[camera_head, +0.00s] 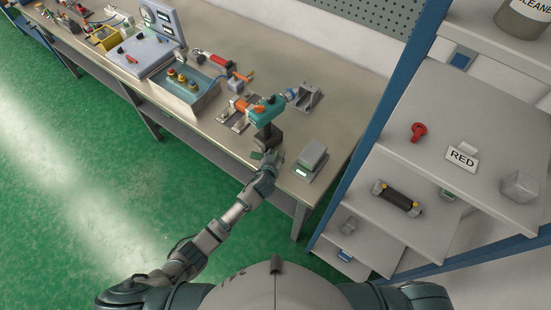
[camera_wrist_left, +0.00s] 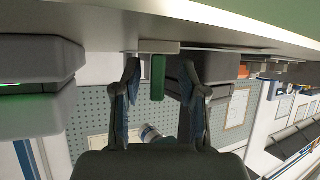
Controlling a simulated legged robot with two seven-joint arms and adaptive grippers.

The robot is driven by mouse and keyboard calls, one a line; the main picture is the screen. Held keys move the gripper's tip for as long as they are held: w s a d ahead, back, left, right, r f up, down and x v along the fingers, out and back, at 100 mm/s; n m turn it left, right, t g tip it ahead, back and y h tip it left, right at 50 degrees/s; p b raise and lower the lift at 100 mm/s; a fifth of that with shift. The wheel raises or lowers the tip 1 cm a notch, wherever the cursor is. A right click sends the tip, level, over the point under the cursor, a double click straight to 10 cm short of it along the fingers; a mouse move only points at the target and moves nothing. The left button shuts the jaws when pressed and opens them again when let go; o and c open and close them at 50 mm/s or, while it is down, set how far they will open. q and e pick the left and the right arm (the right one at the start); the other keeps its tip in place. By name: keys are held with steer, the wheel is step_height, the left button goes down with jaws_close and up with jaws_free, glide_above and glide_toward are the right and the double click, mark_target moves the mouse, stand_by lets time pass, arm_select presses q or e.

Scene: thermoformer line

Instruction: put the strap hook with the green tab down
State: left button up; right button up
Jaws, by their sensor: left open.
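The strap hook's green tab (camera_wrist_left: 158,78) shows in the left wrist view, which looks upside down, with the bench at the top. The tab joins a flat grey piece (camera_wrist_left: 152,47) against the bench top. My left gripper (camera_wrist_left: 160,70) is open, with one finger on each side of the tab and visible gaps between. In the head view my left gripper (camera_head: 268,158) is low at the front edge of the bench, and the hook is too small and covered there to make out clearly. My right gripper is out of view.
A teal and orange power drill (camera_head: 265,112) stands on the bench (camera_head: 225,143) just beyond my gripper. A grey scale (camera_head: 311,160) with a lit display is close on the right. A blue-posted shelf rack (camera_head: 400,95) stands farther right. Green floor lies open at left.

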arm_select(q)
steer(key=shift+d, duration=0.2)
jaws_close()
steer(key=shift+a+r, duration=0.1)
steer(key=shift+r, duration=0.05)
